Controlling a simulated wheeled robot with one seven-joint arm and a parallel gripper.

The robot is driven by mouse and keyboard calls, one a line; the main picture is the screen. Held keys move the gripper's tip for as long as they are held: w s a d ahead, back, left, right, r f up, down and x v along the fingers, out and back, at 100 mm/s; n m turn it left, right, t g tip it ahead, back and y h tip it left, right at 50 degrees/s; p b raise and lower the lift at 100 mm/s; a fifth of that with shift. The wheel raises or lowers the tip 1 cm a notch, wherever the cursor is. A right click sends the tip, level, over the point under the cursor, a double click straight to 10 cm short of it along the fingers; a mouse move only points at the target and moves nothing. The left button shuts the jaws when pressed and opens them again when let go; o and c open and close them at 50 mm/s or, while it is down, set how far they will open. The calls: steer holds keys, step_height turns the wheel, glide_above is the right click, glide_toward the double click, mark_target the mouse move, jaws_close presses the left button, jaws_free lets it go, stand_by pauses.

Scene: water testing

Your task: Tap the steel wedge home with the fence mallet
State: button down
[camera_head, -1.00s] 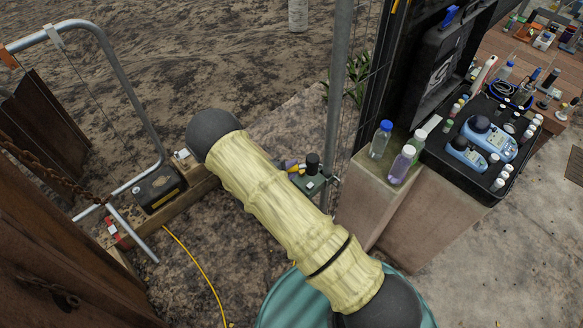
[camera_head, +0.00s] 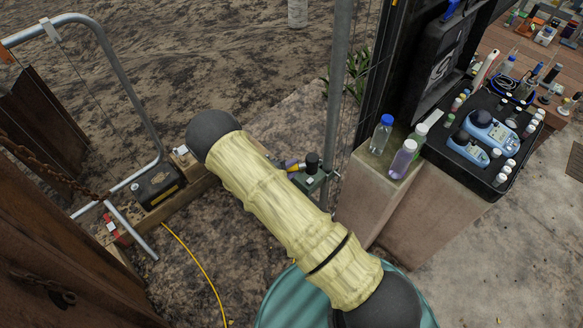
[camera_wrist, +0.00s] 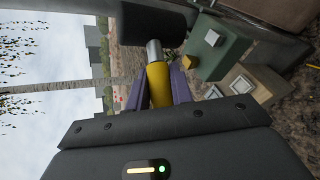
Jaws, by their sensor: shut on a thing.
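The fence mallet shows in the wrist view with a black head (camera_wrist: 152,24) and a yellow handle (camera_wrist: 159,86) with a silver collar. My gripper (camera_wrist: 161,92) is shut on the handle with its purple fingers on either side. In the head view the mallet's black head (camera_head: 312,161) shows just past my pale arm, above a green block (camera_head: 309,183). In the wrist view the green block (camera_wrist: 208,58) lies right of the mallet, with a small pale square on it and a small yellow piece beside it. I cannot tell for sure which piece is the steel wedge.
A metal fence post (camera_head: 337,95) stands close to the mallet. Bottles (camera_head: 381,135) stand on a concrete ledge at right, beside an open black case (camera_head: 450,160). A wooden beam (camera_head: 178,200) carries a black box (camera_head: 157,186). A yellow cable (camera_head: 200,268) crosses the ground.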

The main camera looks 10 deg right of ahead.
stand_by(0.5)
step_height(320, 180, down, 6)
steer(key=b, duration=0.4)
steer(key=shift+r+p, duration=1.8)
steer(key=shift+r, duration=0.7)
step_height(320, 180, up, 4)
steer(key=shift+f+p, duration=0.1)
steer(key=shift+p, duration=1.15)
steer(key=shift+f, duration=0.1)
steer(key=shift+f+b, duration=0.9)
steer(key=shift+f, duration=0.45)
steer(key=shift+f, duration=0.15)
